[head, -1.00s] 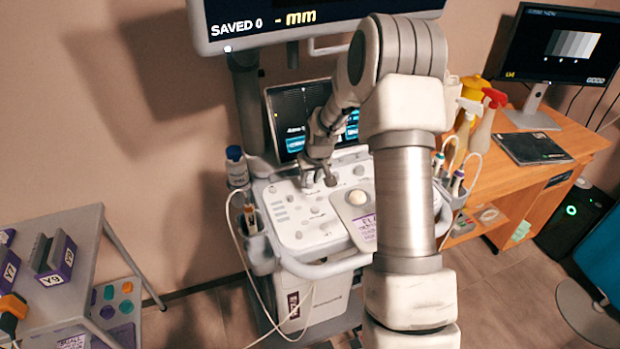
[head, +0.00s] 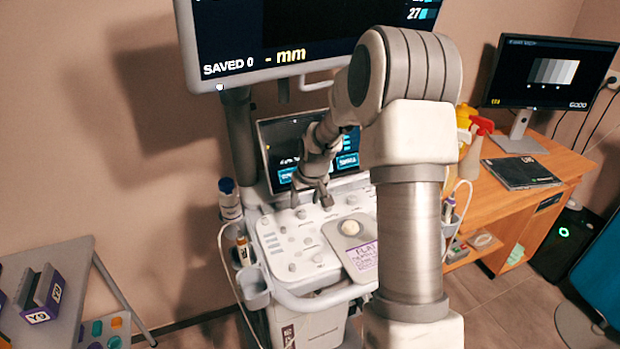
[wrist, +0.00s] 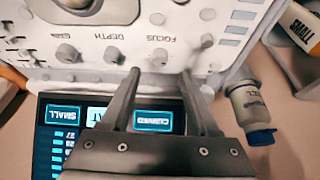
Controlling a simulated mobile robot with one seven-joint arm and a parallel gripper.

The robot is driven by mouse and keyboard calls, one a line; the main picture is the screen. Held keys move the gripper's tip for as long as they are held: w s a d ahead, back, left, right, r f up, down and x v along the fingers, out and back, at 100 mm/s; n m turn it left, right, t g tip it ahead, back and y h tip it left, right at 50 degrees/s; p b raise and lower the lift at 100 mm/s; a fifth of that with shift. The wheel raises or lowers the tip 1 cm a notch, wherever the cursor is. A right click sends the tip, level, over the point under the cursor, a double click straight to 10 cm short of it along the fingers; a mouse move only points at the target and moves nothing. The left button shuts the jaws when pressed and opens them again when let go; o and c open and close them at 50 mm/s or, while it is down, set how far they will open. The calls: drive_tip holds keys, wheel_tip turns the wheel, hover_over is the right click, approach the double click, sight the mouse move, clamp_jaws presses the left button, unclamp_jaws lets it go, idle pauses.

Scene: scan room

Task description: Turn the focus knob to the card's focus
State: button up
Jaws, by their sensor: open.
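The focus knob (wrist: 159,57) is a pale round knob by the FOCUS label, which reads upside down in the wrist view. My gripper (wrist: 160,72) is open, with one finger on each side of the knob. I cannot tell whether either finger touches it. In the head view my gripper (head: 311,200) points down at the upper row of knobs on the ultrasound console (head: 285,250). The card (head: 362,256) lies on the console's right part. Its top line reads FLAT; the smaller lines are too blurred to read.
The depth knob (wrist: 113,55) sits close beside the focus knob, and another knob (wrist: 214,65) lies on the other side. A small touchscreen (wrist: 100,115) is behind the knobs. A blue-capped bottle (head: 229,199) stands at the console's left. The large monitor (head: 310,50) hangs above.

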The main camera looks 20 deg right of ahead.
drive_tip(key=v, duration=1.2)
drive_tip(key=shift+p, duration=0.4)
drive_tip(key=s+a+r+n+h, duration=0.1)
drive_tip(key=s+a+r+n, duration=0.2)
drive_tip(key=s+a+r, duration=0.8)
drive_tip(key=s+m+t+y, duration=0.1)
drive_tip(key=s+m, duration=0.1)
drive_tip(key=s, duration=1.4)
drive_tip(key=shift+s+a+f, duration=0.15)
drive_tip(key=shift+s+a, duration=0.2)
